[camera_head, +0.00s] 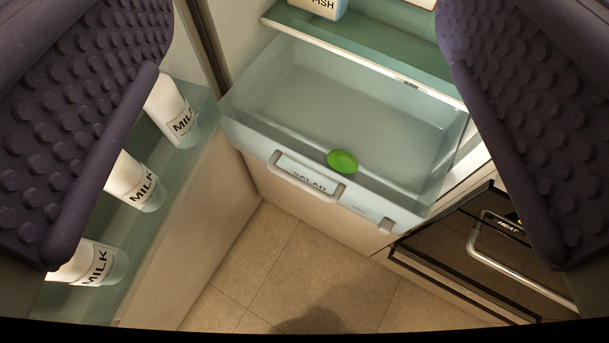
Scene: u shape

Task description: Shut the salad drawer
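The salad drawer (252,142) is a clear, pale drawer at the bottom of the fridge, in the middle of the view. It stands pulled out below a glass shelf. Its front carries a light handle (307,189) and a label reading SALAD. A green round item (342,161) lies inside, near the front wall. My gripper (302,250) is open; its two dark, studded fingers frame the left and right of the view. Nothing is between them up close, and they appear apart from the drawer.
The open fridge door (205,185) on the left holds several milk bottles (136,183). A dark oven-like unit (455,250) with a metal handle (520,275) stands at the lower right. A glass shelf (365,50) lies above the drawer. Tiled floor (265,265) in front is clear.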

